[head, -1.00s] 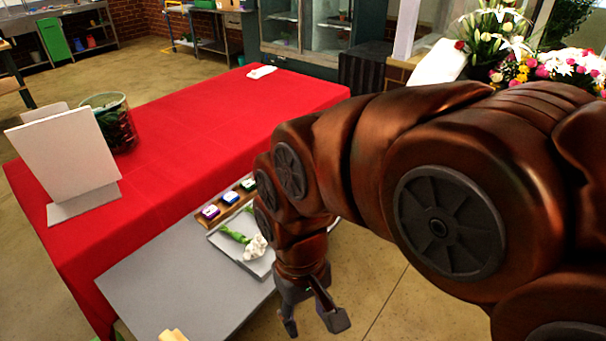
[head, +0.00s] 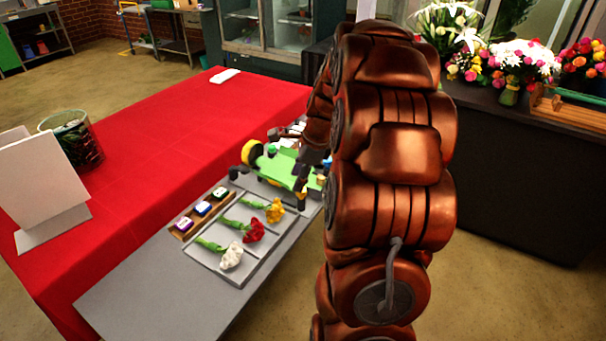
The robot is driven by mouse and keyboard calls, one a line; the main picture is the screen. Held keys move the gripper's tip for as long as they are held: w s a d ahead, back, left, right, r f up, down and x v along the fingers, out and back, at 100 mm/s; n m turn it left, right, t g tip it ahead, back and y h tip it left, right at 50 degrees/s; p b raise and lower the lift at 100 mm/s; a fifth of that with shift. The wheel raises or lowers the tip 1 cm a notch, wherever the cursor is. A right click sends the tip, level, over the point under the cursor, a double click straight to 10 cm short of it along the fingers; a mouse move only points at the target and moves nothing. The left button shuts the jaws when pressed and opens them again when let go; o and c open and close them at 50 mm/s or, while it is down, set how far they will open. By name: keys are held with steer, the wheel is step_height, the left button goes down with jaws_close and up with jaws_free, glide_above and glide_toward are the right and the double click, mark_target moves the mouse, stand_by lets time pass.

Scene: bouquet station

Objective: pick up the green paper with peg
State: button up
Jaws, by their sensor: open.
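A small green block with a white top (head: 220,193) sits at the far end of a brown wooden holder (head: 173,231) on the grey tabletop. It looks like the green paper with peg, but it is too small to make out a peg. A blue one (head: 202,208) and a purple one (head: 184,223) sit beside it in the same holder. My gripper (head: 289,152) is open, up and to the right of the holder, over or in front of a green device. It is apart from the green block. My arm hides part of the gripper.
The green device with a yellow roll (head: 272,166) stands right of the holder. A grey tray (head: 230,272) holds white, red and yellow flowers. A white stand (head: 45,185) and a bucket (head: 75,140) are on the left. The red cloth (head: 180,135) is largely clear.

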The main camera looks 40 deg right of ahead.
mark_target(320, 176)
steer(key=d+f+m, duration=0.1)
steer(key=d+m, duration=0.1)
steer(key=d, duration=0.2)
steer(key=w+d+f+m+t+p, duration=0.1)
steer(key=d+f+m, duration=0.1)
steer(key=d, duration=0.2)
steer(key=d+f+m+p, duration=0.1)
steer(key=d+f+m, duration=0.1)
steer(key=d, duration=0.3)
steer(key=shift+w+m+h, duration=0.2)
steer(key=shift+m+h, duration=0.2)
steer(key=shift+m, duration=0.2)
steer(key=shift+w+a+p+x, duration=0.15)
steer(key=shift+p+x, duration=0.4)
steer(key=shift+x, duration=0.55)
steer(key=shift+w+a+p+x, duration=0.15)
steer(key=shift+p+x, duration=0.4)
steer(key=shift+x, duration=0.6)
steer(key=shift+r, duration=0.15)
steer(key=shift+c, duration=0.3)
jaws_close()
